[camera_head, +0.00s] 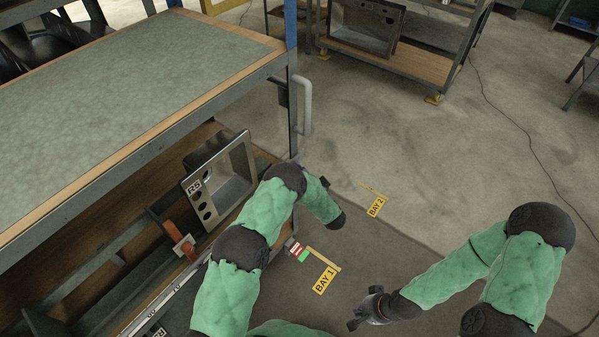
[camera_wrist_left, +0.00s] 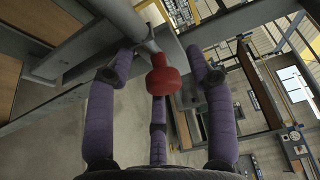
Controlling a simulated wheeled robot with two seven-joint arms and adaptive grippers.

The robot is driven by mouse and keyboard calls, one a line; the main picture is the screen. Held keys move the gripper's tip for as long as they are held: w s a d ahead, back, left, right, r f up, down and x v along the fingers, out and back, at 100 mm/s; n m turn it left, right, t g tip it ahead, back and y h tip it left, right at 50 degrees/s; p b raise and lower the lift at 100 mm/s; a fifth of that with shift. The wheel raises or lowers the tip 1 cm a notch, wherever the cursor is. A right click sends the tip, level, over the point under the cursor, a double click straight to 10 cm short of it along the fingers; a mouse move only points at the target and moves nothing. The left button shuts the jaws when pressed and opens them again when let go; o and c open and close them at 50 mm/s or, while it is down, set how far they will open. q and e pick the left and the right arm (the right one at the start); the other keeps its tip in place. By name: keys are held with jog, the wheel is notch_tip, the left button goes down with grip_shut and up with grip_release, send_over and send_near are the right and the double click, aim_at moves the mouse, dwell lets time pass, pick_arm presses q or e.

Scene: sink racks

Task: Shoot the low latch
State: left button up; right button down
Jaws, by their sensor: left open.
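In the left wrist view, a red knob (camera_wrist_left: 163,76) on a thin metal stem sits between the purple fingers of my left gripper (camera_wrist_left: 158,80). The fingers are spread apart around it, and I cannot tell if any touches it. In the head view my left arm bends over the rack's front corner and hides the knob and most of the left hand. A small red, white and green plate (camera_head: 297,250) shows beside that arm. My right gripper (camera_head: 362,309) hangs over the floor, away from the rack; its finger opening is unclear.
The rack's green-topped bench (camera_head: 120,90) fills the left. A steel sink (camera_head: 222,178) stands tilted on its lower shelf, near an orange-red lever (camera_head: 178,236). A grey handle (camera_head: 305,105) juts from the corner post. Another rack (camera_head: 400,60) stands behind.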

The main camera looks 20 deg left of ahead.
pick_arm(q)
jog(key=v, duration=1.2)
jog(key=shift+f, duration=0.1)
